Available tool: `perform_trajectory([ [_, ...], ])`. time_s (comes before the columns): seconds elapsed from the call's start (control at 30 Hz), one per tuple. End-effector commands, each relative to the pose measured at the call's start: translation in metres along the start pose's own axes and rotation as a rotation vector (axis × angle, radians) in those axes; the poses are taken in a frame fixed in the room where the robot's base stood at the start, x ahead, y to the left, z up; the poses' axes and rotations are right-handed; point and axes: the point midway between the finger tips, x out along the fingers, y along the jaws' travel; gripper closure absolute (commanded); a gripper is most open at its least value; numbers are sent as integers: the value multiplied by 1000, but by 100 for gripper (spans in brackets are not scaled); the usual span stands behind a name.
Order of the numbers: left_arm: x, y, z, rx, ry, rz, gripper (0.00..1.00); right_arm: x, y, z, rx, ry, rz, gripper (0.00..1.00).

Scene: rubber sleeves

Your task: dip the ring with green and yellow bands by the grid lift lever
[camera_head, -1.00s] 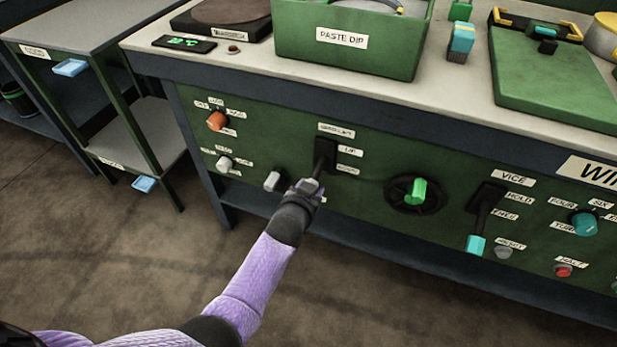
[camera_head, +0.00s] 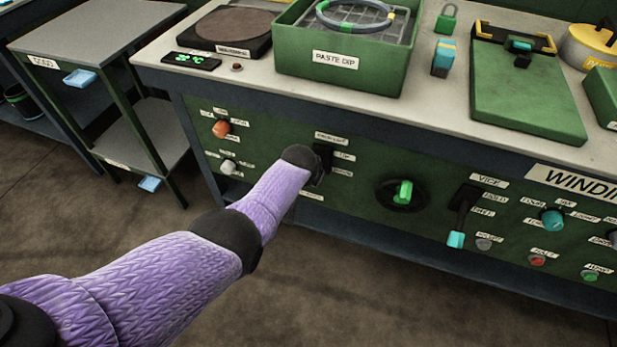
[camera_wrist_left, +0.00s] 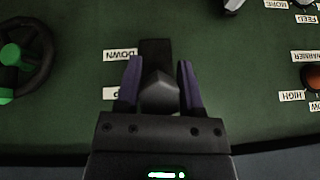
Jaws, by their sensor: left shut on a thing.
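The ring (camera_head: 345,29), blue-grey with green and yellow bands, lies on the wire grid (camera_head: 398,30) inside the green tray (camera_head: 300,73) labelled PASTE DIP. The lift lever is on the green front panel below; its dark slot plate (camera_head: 327,158) shows in the head view, but my wrist hides the handle. In the left wrist view my left gripper (camera_wrist_left: 160,90) is shut on the lever's grey handle (camera_wrist_left: 160,97), one finger on each side. The handle points out towards the camera beside the DOWN and partly covered second label. My right gripper is not in view.
A green knob on a black wheel (camera_head: 403,193) and the vice lever (camera_head: 456,238) are right of my gripper. An orange knob (camera_head: 221,129) and a white knob (camera_head: 228,167) are to its left. A shelf unit (camera_head: 95,45) stands left, with floor between.

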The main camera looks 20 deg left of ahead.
Motion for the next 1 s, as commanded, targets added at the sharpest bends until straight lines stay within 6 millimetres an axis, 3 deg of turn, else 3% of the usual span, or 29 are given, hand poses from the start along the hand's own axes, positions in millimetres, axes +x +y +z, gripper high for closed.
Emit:
perform_trajectory([
  [0.47, -1, 0, -2, 1, -13, 2, 100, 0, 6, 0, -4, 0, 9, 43],
  [0.5, -1, 0, -2, 1, -12, 2, 49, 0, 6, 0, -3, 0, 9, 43],
  [0.67, -1, 0, -2, 1, -12, 2, 16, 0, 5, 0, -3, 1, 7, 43],
  [0.9, -1, 0, -2, 1, -12, 2, 16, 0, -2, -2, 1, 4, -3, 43],
  [1.0, -10, -1, -4, 0, -10, 2, 16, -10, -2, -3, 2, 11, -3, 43],
])
